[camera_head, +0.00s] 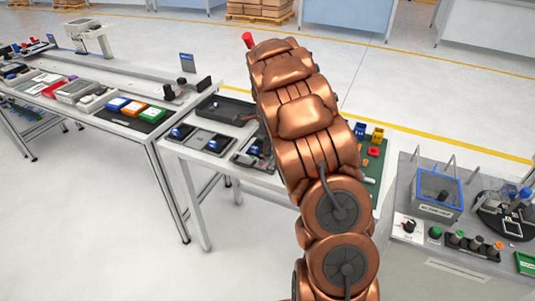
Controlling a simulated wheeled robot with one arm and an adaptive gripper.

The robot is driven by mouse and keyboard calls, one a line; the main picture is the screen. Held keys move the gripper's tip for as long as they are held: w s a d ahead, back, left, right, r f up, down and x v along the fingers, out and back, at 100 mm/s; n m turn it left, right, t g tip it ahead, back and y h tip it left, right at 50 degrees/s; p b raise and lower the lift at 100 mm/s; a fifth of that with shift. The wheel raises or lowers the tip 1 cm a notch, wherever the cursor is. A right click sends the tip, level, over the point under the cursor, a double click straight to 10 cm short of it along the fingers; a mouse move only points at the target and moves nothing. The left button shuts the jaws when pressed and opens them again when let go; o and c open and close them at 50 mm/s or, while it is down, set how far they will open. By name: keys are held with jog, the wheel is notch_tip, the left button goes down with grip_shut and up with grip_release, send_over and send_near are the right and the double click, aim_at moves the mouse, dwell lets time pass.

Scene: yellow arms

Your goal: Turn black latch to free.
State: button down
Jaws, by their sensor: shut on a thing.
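My copper-coloured arm fills the middle of the head view and covers part of the centre table. My gripper cannot be made out; it is hidden by the arm. What it is shut on, if anything, does not show. A small black knob (408,226) stands on a white plate (401,235) on the right-hand bench, clear of the arm. I cannot tell whether this is the black latch. The latch's turn position is too small to read.
The centre table holds a black tray (219,107), small trays with blue parts and a green board (373,167). A long table with bins is at left.

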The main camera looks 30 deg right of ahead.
jog(key=n+b, duration=0.2)
jog(key=n, duration=0.1)
jog(key=n+b, duration=0.2)
jog(key=n, duration=0.1)
jog(key=shift+f+n+b, duration=0.2)
jog(key=shift+n+b, duration=0.1)
jog(key=shift+b, duration=0.1)
jog(key=n+b, duration=0.2)
jog(key=n, duration=0.2)
jog(key=shift+r, duration=0.1)
jog(key=shift+r+n+b, duration=0.1)
jog(key=shift+n+b, duration=0.4)
jog(key=shift+n, duration=0.5)
jog(key=c, duration=1.2)
grip_release()
jog(key=shift+o, duration=0.2)
